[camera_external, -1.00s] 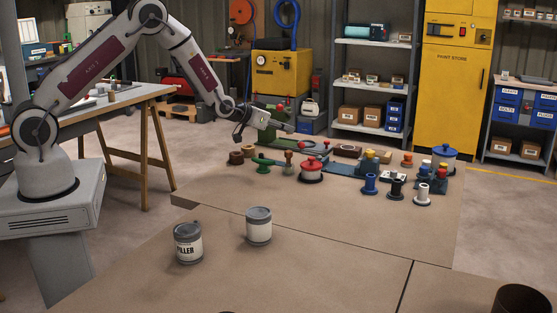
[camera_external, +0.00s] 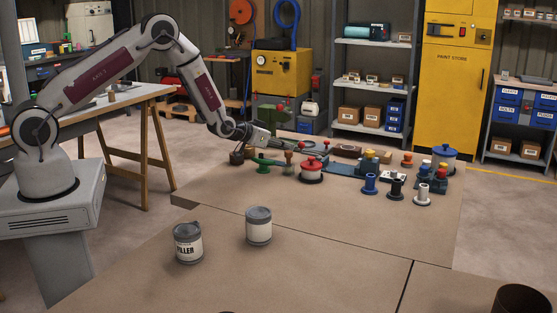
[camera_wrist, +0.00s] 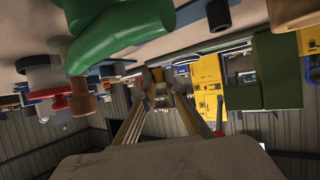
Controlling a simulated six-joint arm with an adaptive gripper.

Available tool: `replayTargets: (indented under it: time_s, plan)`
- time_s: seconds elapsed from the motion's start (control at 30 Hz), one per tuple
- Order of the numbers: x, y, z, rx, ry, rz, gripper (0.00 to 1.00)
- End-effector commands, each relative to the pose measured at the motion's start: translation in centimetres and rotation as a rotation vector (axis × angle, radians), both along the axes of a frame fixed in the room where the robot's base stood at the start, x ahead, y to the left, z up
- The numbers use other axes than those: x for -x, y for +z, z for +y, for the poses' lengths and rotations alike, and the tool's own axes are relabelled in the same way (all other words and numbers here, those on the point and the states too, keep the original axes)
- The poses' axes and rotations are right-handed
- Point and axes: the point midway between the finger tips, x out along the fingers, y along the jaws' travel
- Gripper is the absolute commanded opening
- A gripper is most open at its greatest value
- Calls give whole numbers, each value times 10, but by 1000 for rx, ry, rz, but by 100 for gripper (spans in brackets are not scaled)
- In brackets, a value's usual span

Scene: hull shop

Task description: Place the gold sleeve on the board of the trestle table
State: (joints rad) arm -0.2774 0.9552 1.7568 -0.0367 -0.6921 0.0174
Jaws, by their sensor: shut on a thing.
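My gripper (camera_external: 282,144) reaches low and nearly level over the crowded far part of the workbench. In the wrist view its fingers (camera_wrist: 157,78) close on a small gold-brown thing (camera_wrist: 158,74), which looks like the gold sleeve; the fingers hide part of it. In the external view I cannot make the held thing out.
Close under my gripper are a green fitting (camera_external: 266,162), a red-topped pot (camera_external: 311,172) and dark brown rings (camera_external: 238,157). Blue, black and white spools (camera_external: 396,189) stand to the right.

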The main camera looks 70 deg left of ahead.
Motion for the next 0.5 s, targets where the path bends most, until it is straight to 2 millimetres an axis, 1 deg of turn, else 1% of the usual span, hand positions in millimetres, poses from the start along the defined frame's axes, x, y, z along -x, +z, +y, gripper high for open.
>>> replayTargets:
  time_s: [0.3,0.37,0.5]
  plan:
    - [0,-1,0,0,0,1,0]
    - [0,-4,0,0,0,1,0]
    - [1,-16,0,1,0,3,0]
